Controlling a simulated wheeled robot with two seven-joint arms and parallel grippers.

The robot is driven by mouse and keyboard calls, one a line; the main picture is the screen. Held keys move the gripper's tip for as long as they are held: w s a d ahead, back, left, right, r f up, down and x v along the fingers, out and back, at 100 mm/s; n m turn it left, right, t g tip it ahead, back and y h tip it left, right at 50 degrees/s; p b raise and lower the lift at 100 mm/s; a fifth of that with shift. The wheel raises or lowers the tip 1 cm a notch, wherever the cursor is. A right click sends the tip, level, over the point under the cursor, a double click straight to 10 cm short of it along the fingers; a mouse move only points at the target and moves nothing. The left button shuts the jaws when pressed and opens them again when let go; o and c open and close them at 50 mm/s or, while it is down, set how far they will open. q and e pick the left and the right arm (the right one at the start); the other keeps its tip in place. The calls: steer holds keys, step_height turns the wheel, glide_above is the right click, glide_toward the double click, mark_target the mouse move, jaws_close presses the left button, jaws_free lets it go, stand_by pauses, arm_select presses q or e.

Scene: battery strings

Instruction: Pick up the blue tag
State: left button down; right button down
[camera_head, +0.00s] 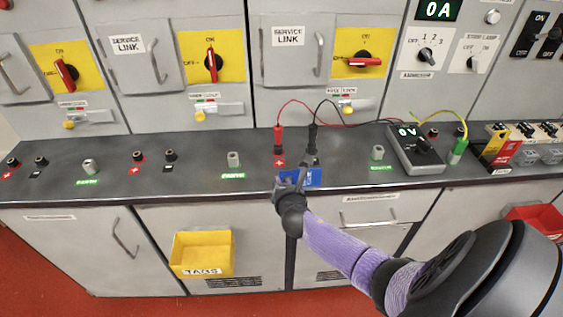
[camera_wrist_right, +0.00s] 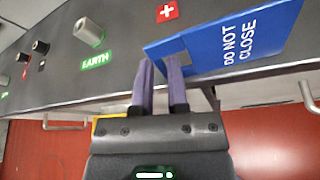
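The blue tag (camera_head: 306,178) with white writing lies at the front edge of the dark bench, below the red and black plugs. In the right wrist view the tag (camera_wrist_right: 245,40) reads "DO NOT CLOSE" and has a notch or hole near its left end. My right gripper (camera_head: 297,184) is at the tag's left part and hides some of it. In the wrist view the two fingers (camera_wrist_right: 160,64) stand apart with a narrow gap, their tips at the tag's lower left edge. Whether they touch it I cannot tell. My left gripper is not in view.
A yellow TAGS bin (camera_head: 203,253) hangs on the cabinet front. A red plug (camera_head: 279,138) and a black plug (camera_head: 313,136) with cables stand behind the tag. A grey meter (camera_head: 414,150) is to the right. The bench left of the tag holds several terminals.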

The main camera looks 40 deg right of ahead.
steer(key=c, duration=0.6)
jaws_free()
steer(key=shift+o, duration=0.2)
steer(key=p+v, duration=0.4)
steer(key=v, duration=0.6)
